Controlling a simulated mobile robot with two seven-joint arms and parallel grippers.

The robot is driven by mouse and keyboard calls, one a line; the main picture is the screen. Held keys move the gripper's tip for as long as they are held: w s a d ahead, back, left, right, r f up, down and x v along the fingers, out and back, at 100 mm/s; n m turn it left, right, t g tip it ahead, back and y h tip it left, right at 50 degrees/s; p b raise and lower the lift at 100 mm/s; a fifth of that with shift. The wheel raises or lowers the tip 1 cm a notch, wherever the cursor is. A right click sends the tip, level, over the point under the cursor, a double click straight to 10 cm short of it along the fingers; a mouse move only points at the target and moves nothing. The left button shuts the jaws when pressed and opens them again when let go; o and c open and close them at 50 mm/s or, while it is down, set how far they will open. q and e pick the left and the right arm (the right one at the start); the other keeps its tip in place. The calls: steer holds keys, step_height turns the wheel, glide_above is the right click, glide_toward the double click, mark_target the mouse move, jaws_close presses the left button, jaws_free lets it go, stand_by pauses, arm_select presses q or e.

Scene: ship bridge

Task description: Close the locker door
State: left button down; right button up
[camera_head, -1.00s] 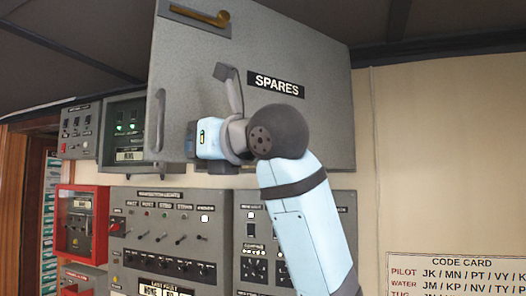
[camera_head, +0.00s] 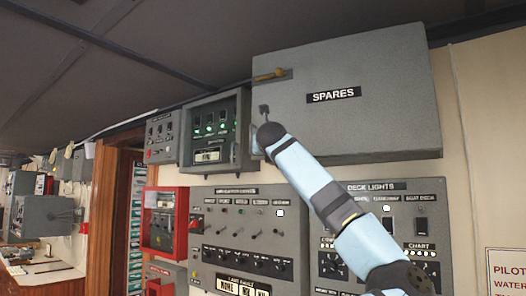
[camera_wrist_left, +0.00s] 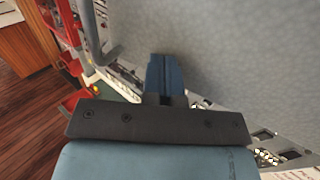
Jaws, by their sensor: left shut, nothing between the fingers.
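The grey locker door (camera_head: 375,120) marked SPARES is high on the wall, with a brass latch (camera_head: 270,75) at its upper left. It looks flush or nearly flush with the locker; I cannot tell whether a small gap remains. My left gripper (camera_head: 264,109) is at the door's lower left, shut and empty, close to or against its face. My right gripper is out of view.
A panel with green lights (camera_head: 213,130) is just left of the door. Switch panels (camera_head: 240,235) and a red box (camera_head: 165,220) are below. A wooden door frame (camera_head: 112,200) is at the left. Bare wall (camera_head: 490,120) is right of the locker.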

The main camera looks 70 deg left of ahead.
arm_select(q)
steer(key=shift+w+a, duration=1.5)
steer(key=shift+w, duration=0.1)
steer(key=shift+d, duration=0.1)
